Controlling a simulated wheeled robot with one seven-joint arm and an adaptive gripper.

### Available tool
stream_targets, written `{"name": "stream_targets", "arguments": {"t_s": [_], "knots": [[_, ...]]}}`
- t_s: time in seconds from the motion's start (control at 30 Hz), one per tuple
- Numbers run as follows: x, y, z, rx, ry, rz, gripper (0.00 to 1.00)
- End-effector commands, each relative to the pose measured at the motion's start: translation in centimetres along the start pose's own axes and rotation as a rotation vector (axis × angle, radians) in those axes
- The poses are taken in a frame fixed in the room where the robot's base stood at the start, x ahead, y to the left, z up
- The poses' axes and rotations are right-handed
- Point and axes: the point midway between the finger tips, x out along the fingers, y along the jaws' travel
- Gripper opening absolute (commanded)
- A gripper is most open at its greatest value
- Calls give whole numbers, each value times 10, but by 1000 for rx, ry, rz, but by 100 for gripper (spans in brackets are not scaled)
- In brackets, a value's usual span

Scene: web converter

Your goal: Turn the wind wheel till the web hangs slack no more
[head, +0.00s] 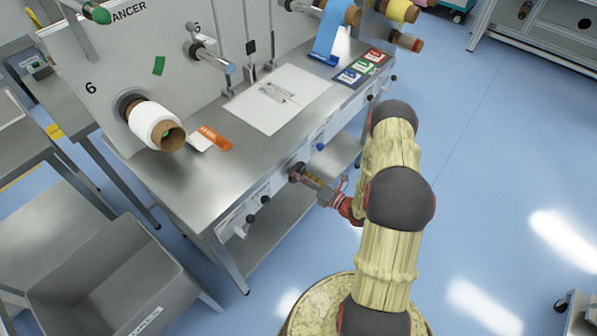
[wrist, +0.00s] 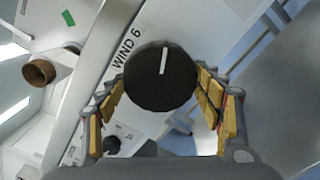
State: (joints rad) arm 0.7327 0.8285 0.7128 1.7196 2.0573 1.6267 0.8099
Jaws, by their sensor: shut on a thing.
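The wind wheel (wrist: 155,85) is a round black knob with a white mark, beside the label "WIND 6" in the wrist view. My gripper (wrist: 162,90) is shut on it, with yellow finger pads at its left and right sides. In the head view my gripper (head: 300,174) reaches the front panel of the steel bench, and the wheel is mostly hidden there. A white roll (head: 149,120) on a brown core sits at the panel marked 6. A blue web (head: 328,32) hangs from a roll at the back. I cannot make out slack in a web at station 6.
The steel bench (head: 190,185) carries a white sheet (head: 278,97), an orange-and-white piece (head: 214,137) and coloured cards (head: 351,73). Other small knobs line its front panel. A grey bin (head: 115,268) stands at the lower left.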

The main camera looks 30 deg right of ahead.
Motion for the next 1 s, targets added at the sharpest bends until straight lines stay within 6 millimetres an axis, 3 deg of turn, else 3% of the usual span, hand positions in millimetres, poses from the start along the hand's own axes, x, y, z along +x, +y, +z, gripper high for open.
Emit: {"name": "stream_targets", "arguments": {"t_s": [0.5,1.0], "knots": [[0,2,2,443,-2,-1,41],[0,1,2,626,-2,-1,41]]}}
